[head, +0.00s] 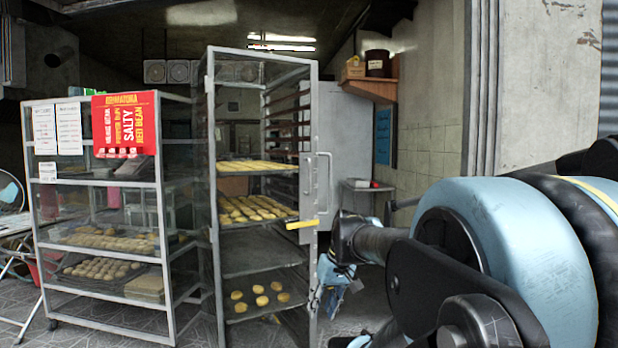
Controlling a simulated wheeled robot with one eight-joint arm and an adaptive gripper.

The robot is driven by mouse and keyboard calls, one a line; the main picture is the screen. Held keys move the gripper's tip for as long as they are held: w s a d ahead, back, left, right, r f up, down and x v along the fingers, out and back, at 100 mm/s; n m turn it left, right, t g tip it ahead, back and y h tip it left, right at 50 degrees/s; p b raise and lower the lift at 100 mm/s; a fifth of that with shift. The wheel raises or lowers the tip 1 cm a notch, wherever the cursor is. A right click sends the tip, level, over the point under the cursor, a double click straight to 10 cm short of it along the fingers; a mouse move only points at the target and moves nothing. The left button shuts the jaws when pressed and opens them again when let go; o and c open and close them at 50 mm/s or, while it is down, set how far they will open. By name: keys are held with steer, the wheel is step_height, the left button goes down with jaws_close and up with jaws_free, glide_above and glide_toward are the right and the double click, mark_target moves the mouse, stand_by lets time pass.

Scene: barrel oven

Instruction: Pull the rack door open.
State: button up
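A tall metal rack (213,190) stands in the middle of the head view, with trays of round buns inside. Its glazed rack door (313,110) faces me, with a narrow metal frame. A latch plate with a grey pull handle (327,188) and a yellow-tipped lever (302,224) sits on the door's right edge. My gripper (322,293) is low beside that edge, below the lever. Its fingers are small and partly hidden, so I cannot tell whether they are open or touch the door. Whether the door is fully shut is also unclear.
A lower glass-sided rack (161,220) with a red sign (125,124) stands close on the left. A small metal table (368,186) and a wooden wall shelf (371,89) are behind on the right. My arm fills the right foreground.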

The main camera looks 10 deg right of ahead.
steer(key=w+r+n+t+y, duration=0.1)
steer(key=w+r+n+y, duration=0.15)
steer(key=w+r, duration=0.75)
steer(key=w+r+n+t+y, duration=0.2)
steer(key=w+r+y, duration=0.2)
steer(key=w+r, duration=0.6)
steer(key=w+d+r+n+t+y, duration=0.25)
steer(key=w+d+r, duration=0.25)
steer(key=w+d, duration=0.45)
steer(key=w+d+r+n+t+y, duration=0.25)
steer(key=w+d+r, duration=0.45)
steer(key=w, duration=0.4)
glide_above(309, 190)
steer(key=shift+w+d+f+m, duration=0.1)
steer(key=shift+w+f+m, duration=0.3)
steer(key=shift+f, duration=0.25)
steer(key=shift+c, duration=0.2)
jaws_close()
